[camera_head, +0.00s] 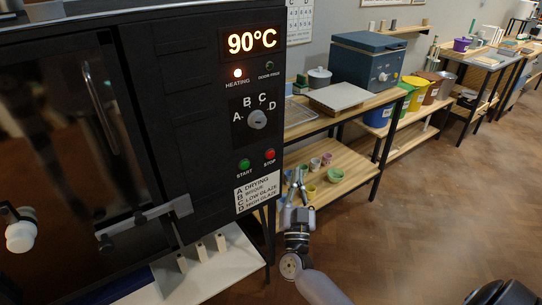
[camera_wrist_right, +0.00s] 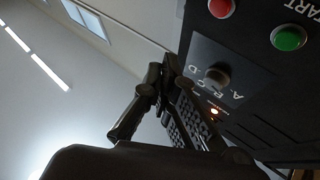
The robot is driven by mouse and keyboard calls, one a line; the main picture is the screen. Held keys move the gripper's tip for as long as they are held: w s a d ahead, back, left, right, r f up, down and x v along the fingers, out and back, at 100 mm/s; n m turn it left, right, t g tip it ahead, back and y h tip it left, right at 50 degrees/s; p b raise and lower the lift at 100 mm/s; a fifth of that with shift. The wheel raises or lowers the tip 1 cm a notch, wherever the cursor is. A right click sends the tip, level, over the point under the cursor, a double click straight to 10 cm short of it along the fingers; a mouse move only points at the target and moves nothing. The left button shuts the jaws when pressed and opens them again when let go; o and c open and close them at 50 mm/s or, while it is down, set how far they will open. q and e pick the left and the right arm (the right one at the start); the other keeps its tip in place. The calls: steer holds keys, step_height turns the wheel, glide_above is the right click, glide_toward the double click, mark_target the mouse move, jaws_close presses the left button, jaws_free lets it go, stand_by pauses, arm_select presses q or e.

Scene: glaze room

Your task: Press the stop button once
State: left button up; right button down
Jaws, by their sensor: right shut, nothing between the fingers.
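The red stop button (camera_head: 269,154) is on the black kiln's front panel, right of the green start button (camera_head: 244,164). In the right wrist view the stop button (camera_wrist_right: 221,8) is at the top edge, with the start button (camera_wrist_right: 289,38) to its right. My right gripper (camera_head: 299,178) is shut and empty, right of and below the stop button in the head view, and apart from it. Its fingers (camera_wrist_right: 168,88) also show in the wrist view, left of the panel. My left gripper is not in view.
The kiln display (camera_head: 251,40) reads 90°C and the heating lamp (camera_head: 238,73) is lit. A selector dial (camera_head: 257,119) sits above the buttons. Wooden shelving (camera_head: 340,166) with small bowls stands behind my right gripper. The wooden floor (camera_head: 430,220) at right is clear.

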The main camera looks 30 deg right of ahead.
mark_target(271, 155)
steer(key=w+b, duration=0.4)
steer(key=w, duration=0.4)
steer(key=shift+w+a, duration=0.3)
steer(key=shift+a, duration=0.05)
steer(key=shift+w, duration=0.15)
stand_by(1.0)
steer(key=shift+w, duration=0.25)
steer(key=shift+w, duration=0.45)
stand_by(0.7)
steer(key=shift+s, duration=0.1)
steer(key=shift+s+p, duration=0.55)
steer(key=shift+s, duration=0.25)
